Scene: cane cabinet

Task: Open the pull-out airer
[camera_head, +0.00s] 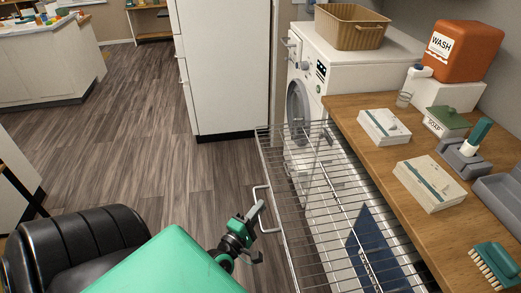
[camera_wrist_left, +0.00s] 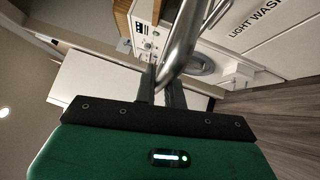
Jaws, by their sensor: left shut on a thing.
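The pull-out airer (camera_head: 318,215) is a silver wire rack. It stands out from below the wooden counter, over the floor, in the head view. Its metal handle (camera_head: 267,230) is a bent bar on the rack's left front edge. My left gripper (camera_head: 255,214) is at this handle and shut on it. In the left wrist view the bright handle bar (camera_wrist_left: 186,42) passes between the two dark fingers (camera_wrist_left: 161,84). The exact contact is partly hidden by the bar. My right gripper is not in view.
A white washing machine (camera_head: 350,62) with a basket (camera_head: 353,27) stands behind the rack. Open wooden floor (camera_head: 140,150) lies to the left.

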